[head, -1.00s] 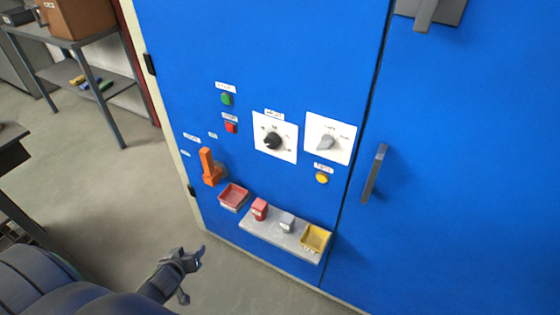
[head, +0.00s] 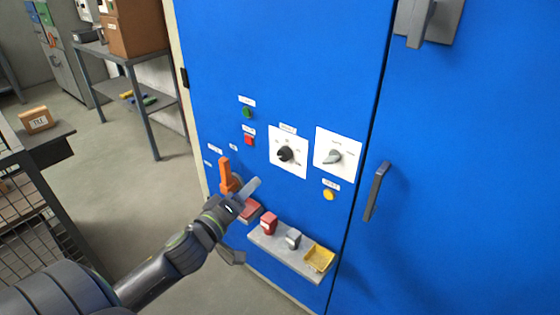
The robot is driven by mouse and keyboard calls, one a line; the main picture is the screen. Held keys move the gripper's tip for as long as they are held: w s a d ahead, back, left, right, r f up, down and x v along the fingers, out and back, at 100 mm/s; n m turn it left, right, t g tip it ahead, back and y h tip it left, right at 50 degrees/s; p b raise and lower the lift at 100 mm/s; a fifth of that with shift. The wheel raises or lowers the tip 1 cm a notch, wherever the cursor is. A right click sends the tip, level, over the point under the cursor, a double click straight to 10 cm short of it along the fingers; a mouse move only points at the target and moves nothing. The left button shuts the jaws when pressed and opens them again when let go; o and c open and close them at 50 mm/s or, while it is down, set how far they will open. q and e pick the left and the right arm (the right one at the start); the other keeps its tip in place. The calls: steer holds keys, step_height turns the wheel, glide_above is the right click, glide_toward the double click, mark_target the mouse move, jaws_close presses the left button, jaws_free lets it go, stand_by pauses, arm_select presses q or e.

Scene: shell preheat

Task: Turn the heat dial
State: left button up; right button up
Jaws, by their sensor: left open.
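A black dial knob (head: 286,154) sits on a white plate at the middle of the blue cabinet door. A grey pointer knob (head: 332,157) sits on a second white plate to its right. The labels are too small to read, so I cannot tell which is the heat dial. My left gripper (head: 243,222) is open and empty, below and left of both knobs. It is in front of the red tray and near the orange lever, apart from both knobs. My right gripper is not in view.
An orange lever (head: 225,174), a green button (head: 247,113), a red button (head: 249,140) and a yellow button (head: 328,195) are on the door. A grey ledge (head: 283,256) below holds red and grey blocks and a yellow tray (head: 319,258). A door handle (head: 376,191) stands out at right.

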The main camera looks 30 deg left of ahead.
mark_target(282, 157)
arm_select(q)
steer(key=w, duration=1)
steer(key=w+p, duration=0.1)
steer(key=w, duration=0.4)
steer(key=shift+w+a, duration=0.1)
steer(key=shift+a, duration=0.15)
steer(key=c, duration=1)
steer(key=shift+m, duration=0.3)
